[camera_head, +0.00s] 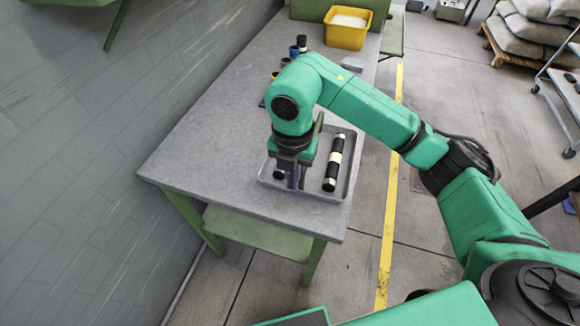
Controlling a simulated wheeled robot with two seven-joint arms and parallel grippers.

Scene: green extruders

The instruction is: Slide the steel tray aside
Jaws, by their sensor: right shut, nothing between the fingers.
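The steel tray (350,178) is a shallow grey tray lying on the table near its front right corner. A black cylinder with a pale band and metal ends (334,164) lies in its right part. My right gripper (293,184) points down over the left part of the tray and is shut. A dark item (278,175) shows beside the fingers, partly hidden. I cannot tell whether the fingertips touch the tray. The wrist and forearm of my right arm hide the tray's far left part. My left gripper is not in view.
The grey-topped table (210,150) has green legs and a lower shelf. Its left part is clear. Small bottles (301,43) stand behind my right arm. A yellow bin (346,28) is at the far end. A wall runs along the left.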

